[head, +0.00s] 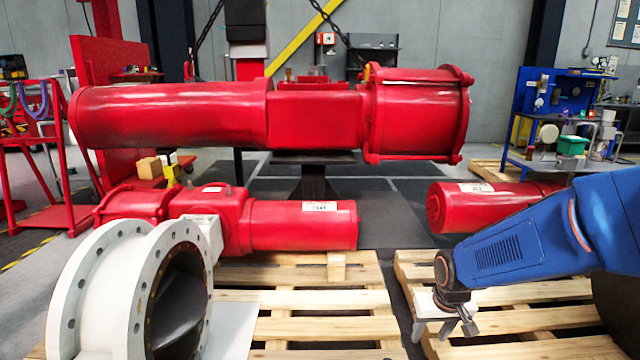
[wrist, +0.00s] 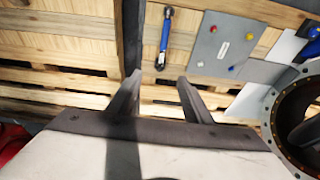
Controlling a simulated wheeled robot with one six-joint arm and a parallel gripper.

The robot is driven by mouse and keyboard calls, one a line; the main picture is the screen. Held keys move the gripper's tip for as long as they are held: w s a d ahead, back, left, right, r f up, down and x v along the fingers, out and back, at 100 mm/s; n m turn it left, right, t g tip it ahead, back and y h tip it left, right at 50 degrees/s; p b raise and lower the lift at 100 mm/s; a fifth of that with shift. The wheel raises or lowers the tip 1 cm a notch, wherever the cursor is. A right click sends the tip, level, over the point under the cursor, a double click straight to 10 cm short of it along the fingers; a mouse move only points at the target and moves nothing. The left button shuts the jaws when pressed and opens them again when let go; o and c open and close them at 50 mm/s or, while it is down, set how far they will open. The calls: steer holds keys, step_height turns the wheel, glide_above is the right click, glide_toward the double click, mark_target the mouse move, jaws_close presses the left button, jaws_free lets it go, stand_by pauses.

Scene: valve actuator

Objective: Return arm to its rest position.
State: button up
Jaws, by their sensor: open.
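My blue arm (head: 510,245) reaches in from the right in the head view, bent downward at the wrist. My gripper (head: 447,326) hangs over the right wooden pallet (head: 520,322). In the wrist view my gripper (wrist: 158,80) has its two dark fingers spread apart, with nothing between them. Pallet slats and a gap lie below the fingers. I cannot tell the exact height above the pallet.
A white flanged valve (head: 95,290) with a red actuator (head: 300,225) lies at left. A large red actuator (head: 315,115) stands behind. Another red cylinder (head: 480,205) lies behind my arm. In the wrist view, a blue-handled tool (wrist: 164,40) and grey plate (wrist: 218,58) lie on slats.

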steer(key=s+r+t, duration=0.1)
steer(key=s+r, duration=0.6)
steer(key=s, duration=0.3)
steer(key=s+d+r, duration=0.1)
steer(key=s+r, duration=0.6)
steer(key=s, duration=0.3)
steer(key=shift+s+d+r+t, duration=0.15)
steer(key=shift+s+d+t, duration=0.05)
steer(key=shift+t, duration=0.2)
